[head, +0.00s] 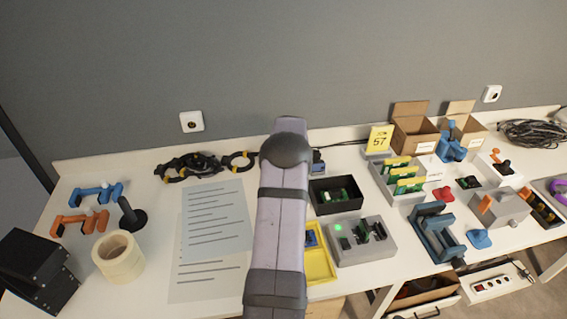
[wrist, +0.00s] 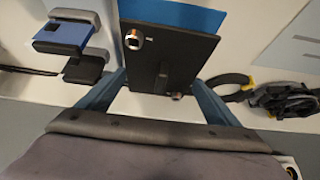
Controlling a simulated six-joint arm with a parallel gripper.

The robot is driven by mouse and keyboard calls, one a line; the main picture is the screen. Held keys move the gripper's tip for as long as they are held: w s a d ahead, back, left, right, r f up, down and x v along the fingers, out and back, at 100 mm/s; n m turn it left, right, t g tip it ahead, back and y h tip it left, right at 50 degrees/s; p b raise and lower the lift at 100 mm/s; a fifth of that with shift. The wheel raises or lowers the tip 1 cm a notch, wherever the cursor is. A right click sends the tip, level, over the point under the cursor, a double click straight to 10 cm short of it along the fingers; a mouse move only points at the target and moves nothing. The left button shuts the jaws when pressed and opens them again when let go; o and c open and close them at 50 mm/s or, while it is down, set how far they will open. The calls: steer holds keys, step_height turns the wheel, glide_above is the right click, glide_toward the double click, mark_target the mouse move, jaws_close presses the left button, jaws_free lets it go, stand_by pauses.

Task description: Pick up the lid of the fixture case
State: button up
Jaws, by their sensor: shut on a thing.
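In the wrist view, a flat dark plate, which looks like the lid (wrist: 190,48), has round metal fittings near two corners and a raised bar in its middle. My gripper (wrist: 160,79) has its blue fingers on either side of the plate and is shut on it. In the head view my arm hides the gripper and the lid. A black open-topped box (head: 338,209) with a green board inside stands right of my arm. A grey fixture (head: 345,256) with a green light stands in front of it. I cannot tell which is the case.
A yellow tray (head: 322,272) lies close right of my arm. Printed sheets (head: 205,268) and a tape roll (head: 119,262) lie to the left. Black tools with yellow parts (head: 190,165) lie near the wall. Grey bins (head: 405,186) and blue clamps crowd the right side.

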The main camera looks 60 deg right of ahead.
step_height(320, 180, up, 8)
steer(key=shift+f+b, duration=0.1)
steer(key=shift+b, duration=0.35)
steer(key=shift+s+a+f+m+g+h+p, duration=0.3)
steer(key=shift+s+m+p, duration=0.2)
steer(key=shift+s+m, duration=0.3)
steer(key=shift+s+a+f+m+g+h+p, duration=0.15)
steer(key=shift+s+m+g+p, duration=0.2)
steer(key=shift+s+m+p, duration=0.45)
steer(key=shift+s+a+f+m+g+h+p, duration=0.3)
steer(key=shift+s+m, duration=0.2)
steer(key=shift+s, duration=0.6)
steer(key=s+a+r+m+g+y+p, duration=0.1)
steer(key=s+r+m+g+p, duration=0.2)
steer(key=s+m+g+p, duration=0.4)
steer(key=s+m+p, duration=0.1)
steer(key=s+m, duration=0.5)
steer(key=s, duration=0.3)
steer(key=shift+s+a+r+m, duration=0.15)
steer(key=shift+s+a+m, duration=0.05)
steer(key=shift+s+m, duration=0.1)
steer(key=shift+f, duration=0.2)
steer(key=shift+f+b, duration=0.45)
steer(key=shift+f, duration=1.6)
steer(key=shift+f+b, duration=1.05)
steer(key=shift+b, duration=0.2)
